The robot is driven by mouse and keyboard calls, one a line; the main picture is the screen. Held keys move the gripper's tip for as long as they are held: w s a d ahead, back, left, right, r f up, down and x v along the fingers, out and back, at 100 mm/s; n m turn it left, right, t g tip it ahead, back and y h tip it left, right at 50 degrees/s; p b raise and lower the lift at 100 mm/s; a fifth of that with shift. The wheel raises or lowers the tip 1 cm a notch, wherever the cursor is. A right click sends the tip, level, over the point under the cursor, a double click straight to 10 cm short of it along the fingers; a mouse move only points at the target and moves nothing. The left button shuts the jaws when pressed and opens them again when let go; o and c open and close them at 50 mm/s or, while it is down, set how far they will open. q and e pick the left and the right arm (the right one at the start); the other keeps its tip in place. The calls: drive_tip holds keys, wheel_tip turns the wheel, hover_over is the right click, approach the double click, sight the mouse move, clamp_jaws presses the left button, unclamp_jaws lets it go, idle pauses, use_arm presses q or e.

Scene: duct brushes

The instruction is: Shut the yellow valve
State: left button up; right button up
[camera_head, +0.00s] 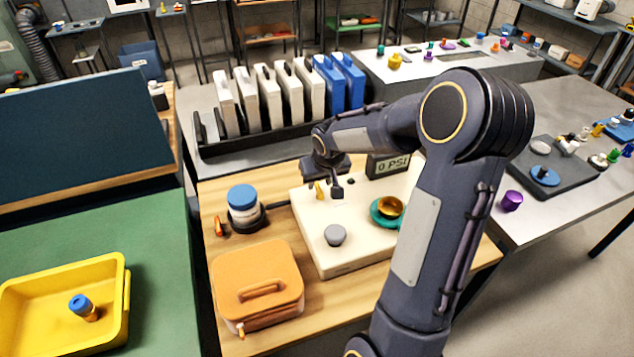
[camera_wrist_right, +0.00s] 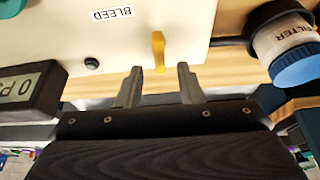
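The yellow valve (camera_head: 319,190) is a small handle on the cream panel (camera_head: 312,228) in the head view, partly beside my right gripper (camera_head: 329,184). In the right wrist view the yellow valve (camera_wrist_right: 159,50) stands out near the panel's edge, close to a label reading BLEED (camera_wrist_right: 112,15). My right gripper (camera_wrist_right: 159,86) is open there, its two fingers apart with nothing between them. The valve lies just beyond the fingertips, roughly centred on the gap. I cannot tell whether either finger touches it. My left gripper is not in view.
The gauge (camera_head: 388,164) reads 0 PSI beside the gripper. A brass knob (camera_head: 390,207) on a teal base and a grey knob (camera_head: 335,235) sit on the panel. A blue-capped filter (camera_head: 243,205) and an orange case (camera_head: 258,280) stand left of it.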

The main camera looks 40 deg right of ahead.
drive_tip(key=shift+x, duration=1.35)
clamp_jaws()
